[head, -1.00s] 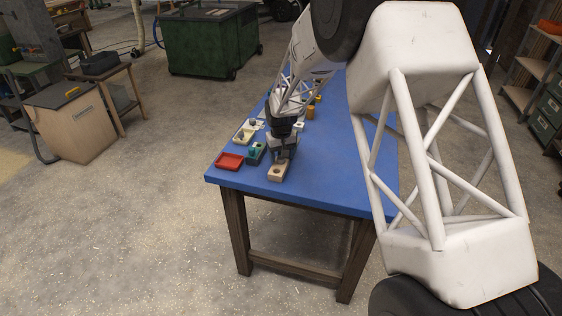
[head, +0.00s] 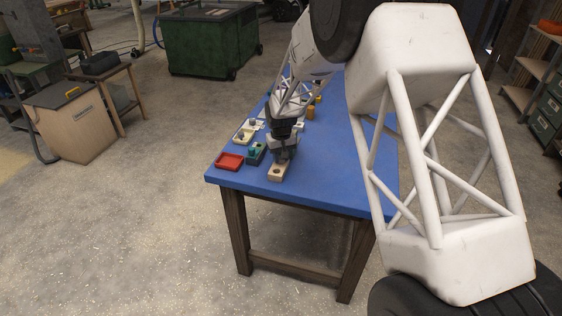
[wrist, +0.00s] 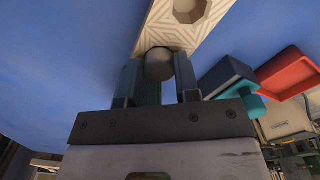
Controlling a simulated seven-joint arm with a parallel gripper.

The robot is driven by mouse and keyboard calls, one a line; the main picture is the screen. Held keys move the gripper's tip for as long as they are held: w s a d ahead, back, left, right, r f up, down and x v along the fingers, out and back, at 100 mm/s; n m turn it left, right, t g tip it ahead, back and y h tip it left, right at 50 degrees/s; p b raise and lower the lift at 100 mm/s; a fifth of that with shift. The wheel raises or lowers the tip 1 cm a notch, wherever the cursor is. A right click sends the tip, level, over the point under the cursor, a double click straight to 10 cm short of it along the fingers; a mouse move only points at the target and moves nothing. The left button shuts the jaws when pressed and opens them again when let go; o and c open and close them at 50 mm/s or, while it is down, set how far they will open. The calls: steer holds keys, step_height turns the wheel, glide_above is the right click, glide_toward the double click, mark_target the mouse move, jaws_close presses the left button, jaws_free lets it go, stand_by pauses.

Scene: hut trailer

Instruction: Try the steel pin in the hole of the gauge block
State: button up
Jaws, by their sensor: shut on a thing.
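The gauge block (head: 276,173) is a pale beige bar lying at the near end of the blue table, with a dark hole near its front end. In the wrist view the block (wrist: 208,12) shows a striped top and a many-sided hole at the top edge. My gripper (wrist: 158,68) is shut on the steel pin (wrist: 159,64), whose grey rounded end shows between the fingers. The pin overlaps the block's nearer part in that view, apart from the visible hole; I cannot tell whether it touches. In the head view my gripper (head: 284,156) is just behind the hole and hides the pin.
A red tray (head: 229,162) and a dark blue block with a teal part (head: 256,153) stand just left of my gripper. A cream block (head: 243,137) and several small items lie farther back. The table's (head: 335,185) right side is clear; its front edge is close to the gauge block.

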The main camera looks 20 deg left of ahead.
steer(key=shift+r, duration=0.2)
steer(key=shift+c, duration=0.2)
steer(key=shift+r, duration=0.55)
step_height(320, 180, up, 2)
steer(key=shift+r, duration=0.1)
steer(key=s+d, duration=0.4)
steer(key=s, duration=0.3)
steer(key=s+d+r, duration=0.1)
steer(key=s+d, duration=0.3)
steer(key=s, duration=0.3)
steer(key=shift+r, duration=0.15)
steer(key=shift+w+a, duration=0.1)
steer(key=w+a+r+n, duration=0.2)
steer(key=w+a+n, duration=0.2)
steer(key=w+a, duration=0.5)
steer(key=w+a+r+n, duration=0.2)
steer(key=w+a+n, duration=0.3)
steer(key=w+a, duration=0.5)
steer(key=shift+w+r, duration=0.2)
steer(key=shift+w, duration=0.35)
steer(key=shift+d+f, duration=0.1)
steer(key=shift+f, duration=0.05)
steer(key=shift+f, duration=2.5)
